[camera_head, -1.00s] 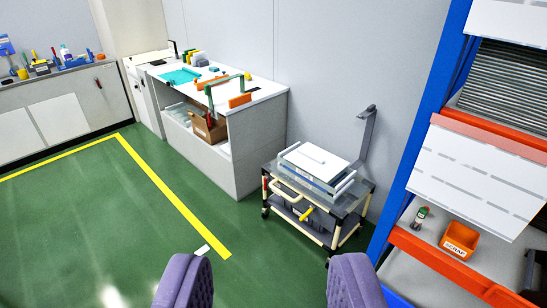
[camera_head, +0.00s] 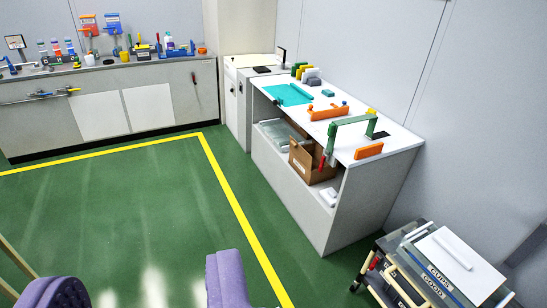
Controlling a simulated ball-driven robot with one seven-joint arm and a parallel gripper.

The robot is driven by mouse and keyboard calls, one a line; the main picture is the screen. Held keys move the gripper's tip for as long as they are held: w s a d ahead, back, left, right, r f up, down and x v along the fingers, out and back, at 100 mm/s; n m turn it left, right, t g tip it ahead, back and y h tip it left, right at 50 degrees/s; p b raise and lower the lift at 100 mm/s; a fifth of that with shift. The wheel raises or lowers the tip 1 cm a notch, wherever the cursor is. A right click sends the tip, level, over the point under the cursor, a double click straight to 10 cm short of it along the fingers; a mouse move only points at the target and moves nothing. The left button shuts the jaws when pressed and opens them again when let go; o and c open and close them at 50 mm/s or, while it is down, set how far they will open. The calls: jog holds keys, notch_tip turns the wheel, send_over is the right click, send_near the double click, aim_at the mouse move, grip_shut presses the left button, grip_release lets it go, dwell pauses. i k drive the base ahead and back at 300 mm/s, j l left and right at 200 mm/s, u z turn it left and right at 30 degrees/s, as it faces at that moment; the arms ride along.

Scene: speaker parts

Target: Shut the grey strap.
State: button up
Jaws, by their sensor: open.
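My gripper (camera_head: 142,285) shows at the bottom edge as two purple ribbed fingers set wide apart. It is open, with only green floor between the fingers. I cannot make out a grey strap in this view. It may be hidden or too small to tell. The white-topped workbench (camera_head: 335,215) stands well ahead, right of centre, apart from my fingers. On it are a green frame (camera_head: 350,122) and orange parts (camera_head: 328,112).
A cart (camera_head: 432,275) with labelled trays is cut off at the lower right. A long counter (camera_head: 110,100) with tools and bottles runs along the back left. A teal mat (camera_head: 288,94) lies on the workbench. The green floor (camera_head: 120,210) inside the yellow line is clear.

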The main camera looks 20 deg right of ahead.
aim_at(539, 234)
jog(key=i+z, duration=0.3)
jog(key=i, duration=0.2)
jog(key=i+j+z, duration=0.15)
jog(key=i+z, duration=0.15)
jog(key=i, duration=0.15)
jog(key=i+l+z, duration=0.2)
jog(key=i+z, duration=0.15)
jog(key=z, duration=0.15)
jog(key=i+z, duration=0.45)
jog(key=i+j+z, duration=0.1)
jog(key=i+z, duration=0.25)
jog(key=z, duration=0.15)
jog(key=i+z, duration=0.3)
jog(key=i, duration=0.25)
jog(key=i+j+z, duration=0.1)
jog(key=i+z, duration=0.15)
jog(key=i, duration=0.3)
